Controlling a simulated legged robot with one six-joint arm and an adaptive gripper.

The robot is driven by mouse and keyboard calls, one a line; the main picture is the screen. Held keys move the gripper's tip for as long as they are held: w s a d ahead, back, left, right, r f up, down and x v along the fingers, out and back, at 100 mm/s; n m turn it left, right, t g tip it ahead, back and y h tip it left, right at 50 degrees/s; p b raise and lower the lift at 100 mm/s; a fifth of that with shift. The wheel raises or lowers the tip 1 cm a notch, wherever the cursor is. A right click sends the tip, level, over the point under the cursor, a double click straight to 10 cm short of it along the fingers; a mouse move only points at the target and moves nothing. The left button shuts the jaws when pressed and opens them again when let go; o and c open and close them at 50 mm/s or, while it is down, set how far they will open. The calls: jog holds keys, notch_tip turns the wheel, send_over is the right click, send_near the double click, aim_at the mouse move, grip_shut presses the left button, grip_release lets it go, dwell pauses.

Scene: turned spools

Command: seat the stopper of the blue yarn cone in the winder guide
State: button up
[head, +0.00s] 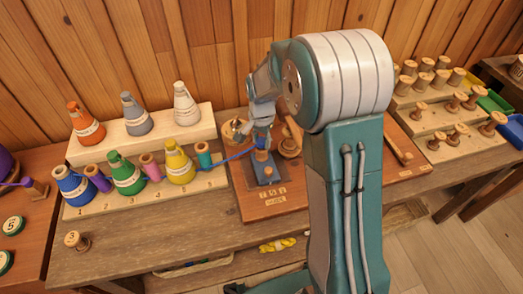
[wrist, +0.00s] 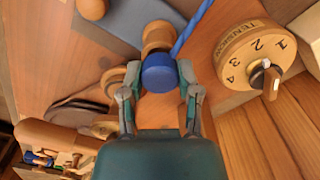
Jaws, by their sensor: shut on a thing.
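The blue yarn cone (head: 72,186) stands at the left end of the front row on the stepped rack. My gripper (head: 263,138) is over the blue-grey plate of the winder guide (head: 251,173). In the wrist view my gripper (wrist: 160,76) is shut on a blue-topped stopper (wrist: 159,74), one finger on each side. A turned wooden piece (wrist: 157,37) lies in line just beyond the blue top. A blue strand (head: 240,153) leads to the stopper; it also shows in the wrist view (wrist: 194,27). I cannot tell whether the stopper touches the guide.
A tension dial (wrist: 252,53) with a knob stands beside the gripper. Other yarn cones, such as the green one (head: 123,174) and yellow one (head: 178,163), stand on the rack. Wooden spools (head: 459,102) fill stepped trays at right. Bench space in front of the rack is mostly clear.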

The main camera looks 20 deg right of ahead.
jog(key=shift+f, duration=0.65)
jog(key=o, duration=0.8)
jog(key=shift+o, duration=1.3)
jog(key=shift+r, duration=4.6)
